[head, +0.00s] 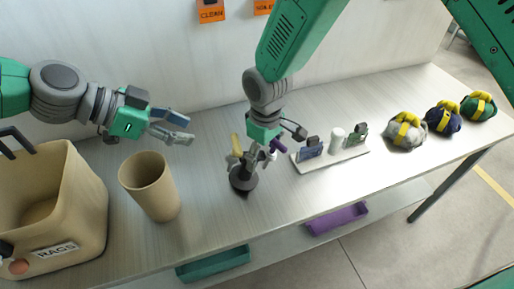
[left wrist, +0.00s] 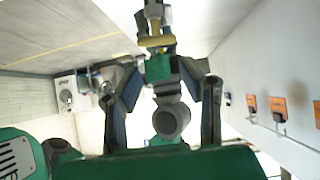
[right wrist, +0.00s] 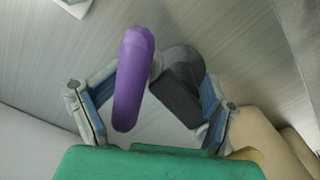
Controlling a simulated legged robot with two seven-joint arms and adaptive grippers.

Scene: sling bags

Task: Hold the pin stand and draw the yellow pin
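The dark pin stand (head: 243,182) stands on the table with its round base down. The yellow pin also shows in the left wrist view (left wrist: 157,42). My right gripper (head: 252,157) is over the stand from above. In the right wrist view its fingers are spread, with the stand's dark post (right wrist: 182,88) and the purple pin between them. The post is close to one finger; contact is unclear. My left gripper (head: 184,130) is open and empty, left of the stand.
A tan cup (head: 150,187) and a tan rags bin (head: 85,190) stand at the left. A white tray (head: 335,163) with small items lies right of the stand. Several strapped bags (head: 405,133) sit at the far right. Teal and purple bins are on the lower shelf.

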